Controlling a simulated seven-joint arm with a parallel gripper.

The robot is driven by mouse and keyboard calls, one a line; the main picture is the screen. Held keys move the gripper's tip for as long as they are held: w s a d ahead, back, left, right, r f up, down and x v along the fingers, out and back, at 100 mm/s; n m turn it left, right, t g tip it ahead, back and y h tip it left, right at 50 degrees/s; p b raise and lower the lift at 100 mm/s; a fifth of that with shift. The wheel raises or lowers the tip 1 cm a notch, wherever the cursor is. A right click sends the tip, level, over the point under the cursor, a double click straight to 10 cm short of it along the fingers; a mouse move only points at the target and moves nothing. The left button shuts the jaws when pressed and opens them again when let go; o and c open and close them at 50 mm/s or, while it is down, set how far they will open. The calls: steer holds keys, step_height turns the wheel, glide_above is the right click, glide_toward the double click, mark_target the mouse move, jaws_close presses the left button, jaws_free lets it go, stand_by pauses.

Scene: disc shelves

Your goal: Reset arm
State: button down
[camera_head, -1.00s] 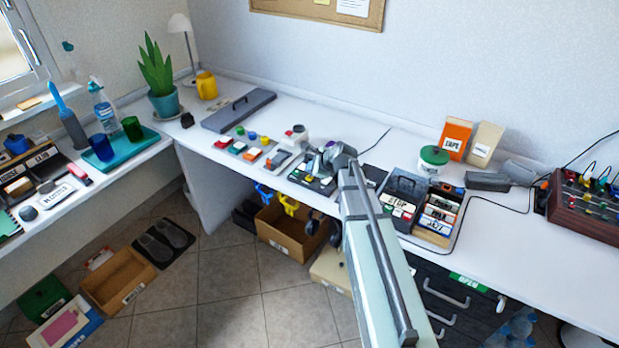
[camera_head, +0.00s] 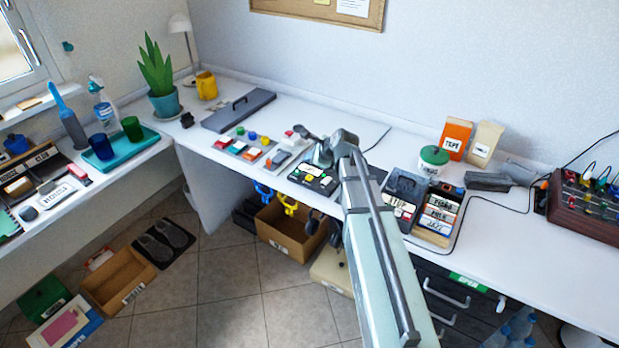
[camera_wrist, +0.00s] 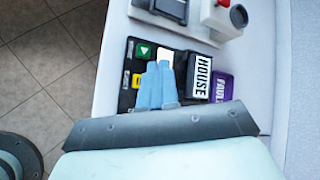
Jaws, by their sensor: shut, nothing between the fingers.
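My gripper (camera_wrist: 158,68) shows in the wrist view as two pale blue fingers side by side, shut and empty. They appear over a black button panel (camera_wrist: 130,99) with a green triangle button (camera_wrist: 144,50) and a yellow button (camera_wrist: 137,80). A block labelled HOUSE (camera_wrist: 201,76) is just right of the fingers. In the head view, my arm reaches in from the lower right. Its wrist end is above the desk beside the black panel (camera_head: 318,184); the fingertips are hard to make out there.
A red button on a grey box (camera_wrist: 223,3) and a purple block (camera_wrist: 222,87) are near the gripper. The white desk (camera_head: 530,235) carries labelled trays (camera_head: 437,217) right of the arm. An orange box (camera_head: 455,138) stands behind them. Bare desk lies behind the wrist.

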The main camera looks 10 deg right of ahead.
stand_by(0.3)
steer(key=a+f, duration=0.3)
steer(key=a, duration=0.1)
steer(key=a+f+n, duration=0.1)
steer(key=a+f, duration=0.2)
steer(key=a, duration=0.1)
steer(key=a+f+n, duration=0.1)
steer(key=a+f, duration=0.3)
steer(key=shift+s+g+y, duration=0.3)
steer(key=shift+s, duration=0.1)
steer(key=s+d+f+n+g+h, duration=0.1)
steer(key=s+d+f+n+g, duration=0.35)
steer(key=s+f, duration=1.1)
steer(key=s+d+f+n+g+h, duration=0.15)
steer(key=s+f+n+g, duration=0.5)
steer(key=s+f, duration=0.9)
steer(key=s+d+n+g+h, duration=0.1)
steer(key=s+n, duration=0.3)
steer(key=s, duration=0.8)
steer(key=s+d+f+n+g+h, duration=0.1)
steer(key=s+n, duration=0.3)
steer(key=s, duration=0.8)
steer(key=shift+s+d+f+n+g, duration=0.25)
steer(key=shift+s+d+n+g, duration=0.05)
steer(key=shift+d+g, duration=0.35)
